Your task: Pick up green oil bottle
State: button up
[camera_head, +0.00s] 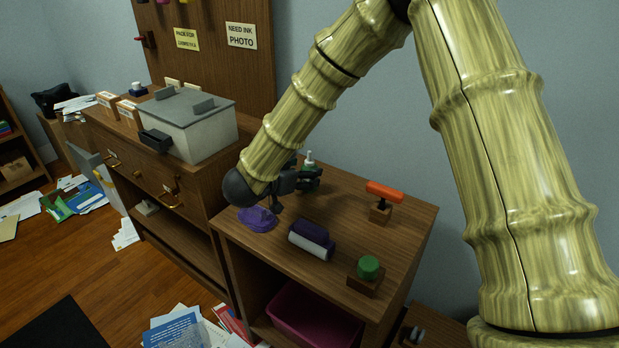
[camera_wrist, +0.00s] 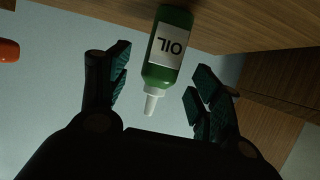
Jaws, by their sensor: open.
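The green oil bottle (camera_wrist: 167,52) shows in the wrist view with a white "OIL" label and a white nozzle. The wrist picture is upside down, so the nozzle points down in it. My gripper (camera_wrist: 158,83) is open, with one finger on each side of the bottle and a gap on both sides. In the head view the bottle (camera_head: 309,160) stands upright on the wooden cabinet top (camera_head: 340,220) near the wall. My gripper (camera_head: 312,177) partly hides it there; only the nozzle and a little green show.
A purple cloth (camera_head: 257,219), a purple and white roller (camera_head: 311,241), a green button on a wooden block (camera_head: 367,269) and an orange-handled tool (camera_head: 384,192) are on the cabinet top. A grey-lidded box (camera_head: 190,125) stands on the taller cabinet at left. A pink bin (camera_head: 312,318) is below.

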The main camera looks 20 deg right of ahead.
jog(key=x, duration=0.2)
jog(key=shift+w+d+f, duration=0.1)
jog(key=shift+w+d, duration=0.1)
jog(key=c, duration=1.3)
